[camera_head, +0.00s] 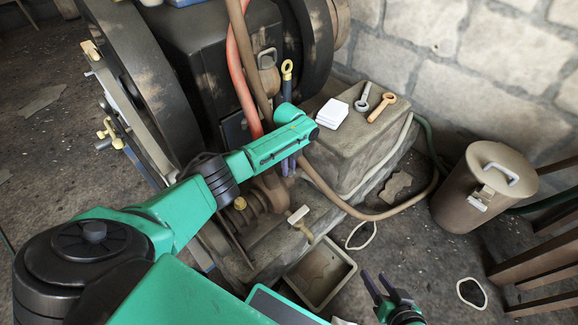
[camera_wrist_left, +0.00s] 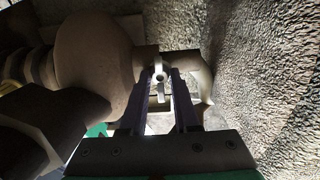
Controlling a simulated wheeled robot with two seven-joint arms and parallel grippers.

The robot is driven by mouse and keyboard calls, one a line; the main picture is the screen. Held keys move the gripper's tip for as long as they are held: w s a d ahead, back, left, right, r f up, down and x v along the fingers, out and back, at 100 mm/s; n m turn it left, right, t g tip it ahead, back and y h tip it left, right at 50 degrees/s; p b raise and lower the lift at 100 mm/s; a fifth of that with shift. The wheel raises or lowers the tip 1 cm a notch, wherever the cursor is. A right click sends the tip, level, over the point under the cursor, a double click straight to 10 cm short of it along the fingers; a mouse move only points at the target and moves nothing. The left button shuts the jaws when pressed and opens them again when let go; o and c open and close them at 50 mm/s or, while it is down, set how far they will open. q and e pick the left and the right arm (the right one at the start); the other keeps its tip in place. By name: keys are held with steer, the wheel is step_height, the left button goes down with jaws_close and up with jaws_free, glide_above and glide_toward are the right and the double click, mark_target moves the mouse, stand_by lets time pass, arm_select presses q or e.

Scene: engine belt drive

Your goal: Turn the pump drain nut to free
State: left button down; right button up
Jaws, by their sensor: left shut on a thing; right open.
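My left gripper (camera_head: 288,164) points down beside the brown pump (camera_head: 268,192) below the engine; my own arm partly hides the spot. In the left wrist view my left gripper (camera_wrist_left: 162,75) has its two dark fingers on either side of a small grey piece with a round end, which looks like the drain nut (camera_wrist_left: 160,77). It is shut on this piece. The rounded pump body (camera_wrist_left: 95,60) is just left of the fingers. My right gripper (camera_head: 377,286) is open and empty, low in the head view above the floor.
An open tray (camera_head: 347,275) stands on the floor below the plinth. A cream-handled valve (camera_head: 299,216) sticks out near the pump. A red hose (camera_head: 240,65) runs down by the engine. Tools and white cloths (camera_head: 332,113) lie on the stone block. A lidded can (camera_head: 472,210) stands right.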

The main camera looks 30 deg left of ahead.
arm_select(q)
steer(key=c, duration=0.9)
jaws_free()
steer(key=shift+r, duration=0.1)
steer(key=shift+r+p, duration=0.3)
steer(key=shift+r, duration=0.05)
step_height(320, 180, up, 14)
steer(key=p, duration=0.5)
steer(key=shift+f+p, duration=0.2)
steer(key=shift+p, duration=0.1)
arm_select(e)
steer(key=s+d+r+g+h, duration=0.2)
steer(key=d+g, duration=0.1)
steer(key=d, duration=0.2)
steer(key=s+d+r+g+h, duration=0.2)
steer(key=s+d+g, duration=0.1)
steer(key=d, duration=0.3)
steer(key=shift+s+r+m, duration=0.25)
steer(key=shift+r+m, duration=0.05)
steer(key=shift+r, duration=0.05)
